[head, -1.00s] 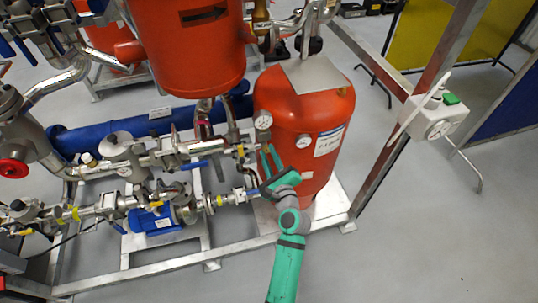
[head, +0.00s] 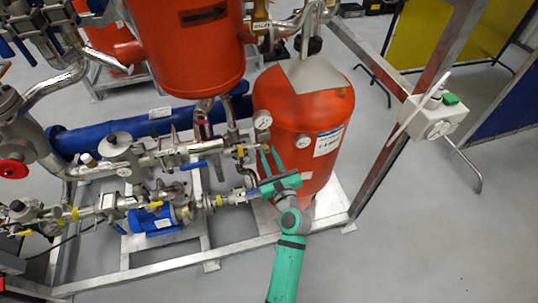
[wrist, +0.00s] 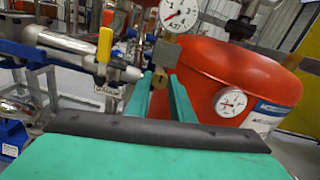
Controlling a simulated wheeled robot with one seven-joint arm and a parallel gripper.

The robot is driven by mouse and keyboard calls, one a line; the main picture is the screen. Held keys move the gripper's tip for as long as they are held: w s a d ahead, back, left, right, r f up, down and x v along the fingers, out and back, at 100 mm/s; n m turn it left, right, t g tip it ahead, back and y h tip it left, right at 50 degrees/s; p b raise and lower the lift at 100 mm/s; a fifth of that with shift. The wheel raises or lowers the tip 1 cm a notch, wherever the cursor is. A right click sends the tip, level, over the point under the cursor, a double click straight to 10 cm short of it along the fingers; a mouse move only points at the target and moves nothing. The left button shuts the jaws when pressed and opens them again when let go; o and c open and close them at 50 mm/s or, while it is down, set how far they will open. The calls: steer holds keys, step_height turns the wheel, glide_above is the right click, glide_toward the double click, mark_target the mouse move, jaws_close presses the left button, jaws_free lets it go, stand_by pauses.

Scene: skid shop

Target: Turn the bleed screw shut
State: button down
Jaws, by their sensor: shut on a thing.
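The bleed screw appears to be the small brass piece (wrist: 160,78) below a grey block under a pressure gauge (wrist: 178,14) in the wrist view. My gripper (wrist: 160,82) has its two green fingers on either side of it, shut on it at the tips. In the head view my gripper (head: 271,151) reaches up in front of the red vessel (head: 310,105), below the white gauge (head: 263,120). The screw is too small to make out there. Its slot or turn angle cannot be told.
A steel pipe with a yellow-handled valve (wrist: 104,45) lies close left of my fingers. The vessel carries a second gauge (wrist: 230,102) on the right. A blue pump (head: 152,219) and frame rail (head: 185,262) stand lower left.

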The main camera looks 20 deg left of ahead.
steer(key=c, duration=1.5)
jaws_free()
steer(key=shift+c, duration=0.2)
steer(key=v, duration=1)
steer(key=shift+s+d, duration=0.3)
